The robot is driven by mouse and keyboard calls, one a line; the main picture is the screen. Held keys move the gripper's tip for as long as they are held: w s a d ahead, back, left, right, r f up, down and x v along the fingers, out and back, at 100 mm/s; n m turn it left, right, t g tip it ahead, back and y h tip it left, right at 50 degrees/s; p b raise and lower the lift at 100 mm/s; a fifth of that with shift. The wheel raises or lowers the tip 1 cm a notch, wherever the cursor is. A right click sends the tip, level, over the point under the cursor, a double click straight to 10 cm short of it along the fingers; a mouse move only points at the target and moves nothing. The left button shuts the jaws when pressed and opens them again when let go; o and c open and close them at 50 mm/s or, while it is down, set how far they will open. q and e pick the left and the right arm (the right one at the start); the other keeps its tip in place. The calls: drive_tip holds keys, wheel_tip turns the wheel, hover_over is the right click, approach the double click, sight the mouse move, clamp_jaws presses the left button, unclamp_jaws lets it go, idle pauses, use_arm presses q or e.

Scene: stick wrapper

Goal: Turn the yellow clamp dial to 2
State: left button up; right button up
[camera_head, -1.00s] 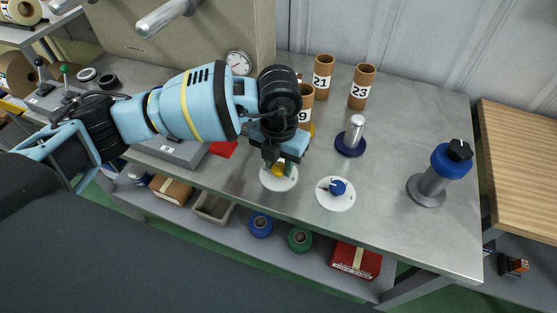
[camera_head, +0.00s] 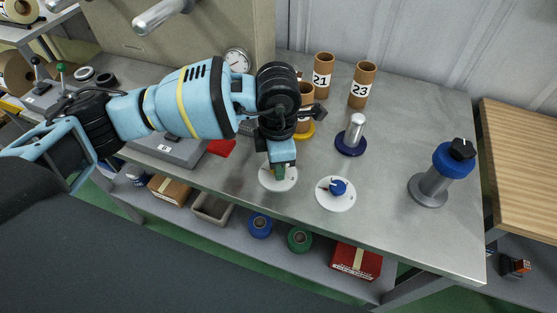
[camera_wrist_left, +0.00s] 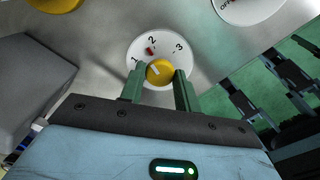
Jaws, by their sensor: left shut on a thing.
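The yellow clamp dial (camera_wrist_left: 160,74) sits on a round white plate (camera_wrist_left: 136,50) marked 1, 2 and 3, which also shows in the head view (camera_head: 290,181). A pale line on the knob points up and left, roughly between 1 and 2. A small red mark (camera_wrist_left: 151,51) lies just below the 2. My left gripper (camera_head: 279,172) reaches down over the plate and hides the knob in the head view. In the left wrist view its green fingers (camera_wrist_left: 160,80) are shut on the knob, one on each side. My right gripper is out of view.
A blue dial (camera_head: 338,187) on its own white plate is to the right. A steel post with a blue base (camera_head: 351,139), cardboard tubes (camera_head: 362,85) and a blue-collared clamp post (camera_head: 440,175) stand on the bench. The bench between them is bare.

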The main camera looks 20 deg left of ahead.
use_arm(q)
drive_tip(key=shift+m, duration=1.2)
drive_tip(key=shift+m+b, duration=0.3)
drive_tip(key=o, duration=1)
drive_tip(key=shift+r, duration=3.95)
